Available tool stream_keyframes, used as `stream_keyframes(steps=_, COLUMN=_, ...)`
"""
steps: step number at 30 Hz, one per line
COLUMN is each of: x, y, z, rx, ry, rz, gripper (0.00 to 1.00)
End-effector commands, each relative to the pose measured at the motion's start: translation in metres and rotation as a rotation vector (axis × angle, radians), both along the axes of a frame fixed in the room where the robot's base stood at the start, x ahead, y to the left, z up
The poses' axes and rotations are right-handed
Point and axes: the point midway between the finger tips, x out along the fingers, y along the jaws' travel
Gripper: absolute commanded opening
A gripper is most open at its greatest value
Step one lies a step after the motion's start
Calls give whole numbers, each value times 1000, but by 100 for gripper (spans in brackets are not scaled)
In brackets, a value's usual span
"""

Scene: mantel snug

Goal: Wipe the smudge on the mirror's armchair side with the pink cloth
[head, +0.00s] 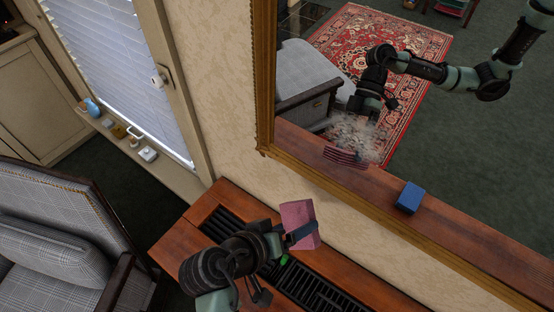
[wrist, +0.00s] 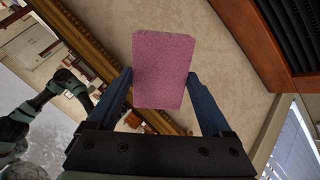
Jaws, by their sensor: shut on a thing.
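My gripper (head: 299,232) is shut on the pink cloth (head: 297,213), a thick block-like pad, held above the wooden shelf in front of the mirror. In the wrist view the pink cloth (wrist: 163,70) sits between the two blue fingers of my gripper (wrist: 160,78). The gold-framed mirror (head: 264,80) fills the upper right of the head view. A whitish, mottled smudge (head: 356,136) lies near its lower left corner, on the side nearer the armchair (head: 50,240). The cloth is apart from the glass. The wrist view shows a pale patch (wrist: 55,135) on the glass.
The shelf (head: 185,232) has black grilles. A small green thing (head: 284,260) lies beside my gripper. A blue block (head: 410,197) shows within the mirror, along with my arm's reflection. Small items (head: 136,138) stand on the window sill at left.

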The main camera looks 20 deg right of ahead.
Motion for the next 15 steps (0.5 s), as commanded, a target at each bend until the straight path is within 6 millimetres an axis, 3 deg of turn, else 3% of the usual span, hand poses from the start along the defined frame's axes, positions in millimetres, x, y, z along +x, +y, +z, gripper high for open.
stream_keyframes(steps=1, x=1, y=-3, z=21, rx=-87, ry=-40, rz=5, gripper=39)
stream_keyframes(steps=4, x=5, y=-8, z=58, rx=-255, ry=-130, rz=23, gripper=39)
stream_keyframes(steps=9, x=11, y=-1, z=126, rx=-479, ry=-275, rz=96, gripper=39)
stream_keyframes(steps=12, x=13, y=9, z=155, rx=-554, ry=-337, rz=142, gripper=39)
stream_keyframes(steps=15, x=13, y=15, z=170, rx=-590, ry=-370, rz=169, gripper=39)
